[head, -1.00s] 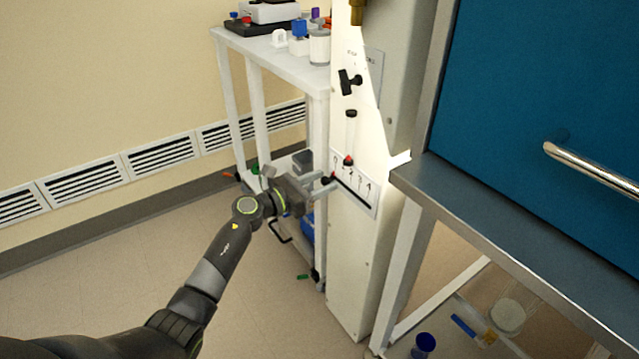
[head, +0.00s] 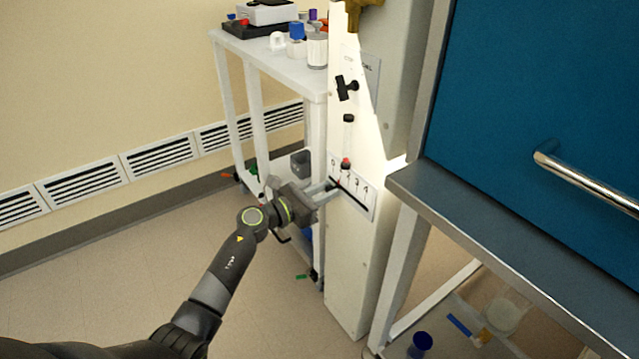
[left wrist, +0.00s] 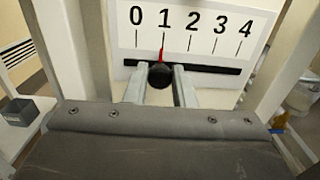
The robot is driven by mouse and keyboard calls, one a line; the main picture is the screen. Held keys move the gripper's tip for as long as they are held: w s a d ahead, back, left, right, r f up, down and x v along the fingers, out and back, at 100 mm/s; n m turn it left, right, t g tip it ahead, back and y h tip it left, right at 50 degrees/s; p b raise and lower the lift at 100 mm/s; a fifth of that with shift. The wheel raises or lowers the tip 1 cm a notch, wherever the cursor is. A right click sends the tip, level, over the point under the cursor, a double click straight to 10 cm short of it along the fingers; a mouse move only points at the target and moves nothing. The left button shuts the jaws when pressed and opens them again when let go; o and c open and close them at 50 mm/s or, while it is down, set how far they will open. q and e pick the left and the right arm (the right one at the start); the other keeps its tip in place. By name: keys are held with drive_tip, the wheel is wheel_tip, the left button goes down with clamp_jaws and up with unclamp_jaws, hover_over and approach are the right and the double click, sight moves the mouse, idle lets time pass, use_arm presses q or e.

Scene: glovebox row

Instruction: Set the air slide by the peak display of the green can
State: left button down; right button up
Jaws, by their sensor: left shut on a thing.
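The air slide's black knob (left wrist: 160,76) sits in a black slot under a white scale plate (left wrist: 245,20) numbered 0 to 4. Its red pointer (left wrist: 161,54) stands at about the 1 mark. The plate also shows in the head view (head: 362,204), low on the white column. My left gripper (head: 331,188) is shut on the knob, one finger on each side in the left wrist view; in the head view the fingers hide the knob. I cannot make out a green can or its peak display. My right gripper is not in view.
A white rack (head: 268,55) with bottles and an instrument stands left of the column. A black valve handle (head: 346,87) and a small red-and-black gauge piece (head: 347,162) are above the slot. The blue glovebox front (head: 550,90) and its metal ledge (head: 480,210) are at right.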

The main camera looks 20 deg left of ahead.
use_arm(q)
drive_tip(key=c, duration=1.2)
unclamp_jaws()
drive_tip(key=shift+c, duration=0.2)
drive_tip(key=shift+s, duration=0.1)
drive_tip(key=v, duration=1.7)
drive_tip(key=shift+b, duration=0.3)
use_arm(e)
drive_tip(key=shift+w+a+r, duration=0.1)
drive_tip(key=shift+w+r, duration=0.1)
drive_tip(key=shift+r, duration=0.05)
use_arm(q)
drive_tip(key=shift+s+a, duration=0.1)
drive_tip(key=shift+a, duration=0.05)
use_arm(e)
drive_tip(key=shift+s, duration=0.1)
